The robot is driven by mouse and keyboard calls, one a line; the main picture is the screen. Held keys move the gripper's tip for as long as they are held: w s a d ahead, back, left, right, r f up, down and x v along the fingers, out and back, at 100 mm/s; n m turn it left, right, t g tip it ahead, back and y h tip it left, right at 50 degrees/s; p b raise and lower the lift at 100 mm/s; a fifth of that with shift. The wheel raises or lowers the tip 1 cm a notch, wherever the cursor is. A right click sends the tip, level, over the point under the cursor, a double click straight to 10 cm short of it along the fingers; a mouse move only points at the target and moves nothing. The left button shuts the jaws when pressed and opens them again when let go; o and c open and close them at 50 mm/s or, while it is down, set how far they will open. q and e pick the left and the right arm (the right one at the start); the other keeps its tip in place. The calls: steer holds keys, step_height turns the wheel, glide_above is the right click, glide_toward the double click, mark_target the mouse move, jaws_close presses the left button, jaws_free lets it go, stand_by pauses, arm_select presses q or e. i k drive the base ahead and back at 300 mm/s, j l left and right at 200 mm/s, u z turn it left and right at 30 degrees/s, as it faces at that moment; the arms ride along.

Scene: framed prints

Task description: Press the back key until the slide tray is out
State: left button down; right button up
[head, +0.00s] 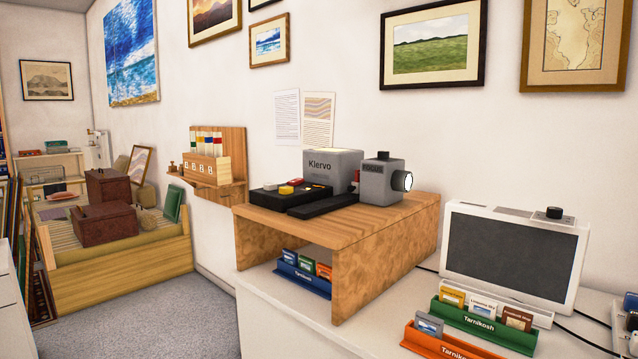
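A grey slide projector (331,168) marked Klervo sits on a wooden riser (385,240) on the white table. Its lens housing (378,184) points right, and the lens looks lit. A black key panel (268,200) at its front left carries a yellow key (286,190), a red key (295,182) and a pale key at the right. Any labels are too small to read, so I cannot tell which is the back key. A long black bar (325,207), possibly the slide tray, lies along the projector's front. Neither of my grippers is in view.
A blue slide rack (303,282) stands under the riser. Green (484,330) and orange (430,344) racks with slides stand at the right, before a dark screen (510,255). Cables run behind. A wooden wall shelf (220,180) is left of the projector.

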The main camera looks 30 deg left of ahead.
mark_target(268, 186)
steer(key=j+z, duration=0.2)
steer(key=j, duration=0.15)
steer(key=k+j+z, duration=0.15)
steer(key=j, duration=0.25)
steer(key=j+z, duration=0.2)
steer(key=j, duration=0.15)
steer(key=k+j, duration=0.1)
steer(key=j, duration=0.25)
steer(key=k+j, duration=0.1)
steer(key=j, duration=0.3)
steer(key=k+j+z, duration=0.1)
steer(key=j, duration=0.25)
steer(key=k+j, duration=0.15)
steer(key=j, duration=0.2)
steer(key=k+j, duration=0.1)
steer(key=j, duration=0.3)
steer(key=k+j, duration=0.1)
steer(key=j, duration=0.25)
steer(key=z, duration=0.05)
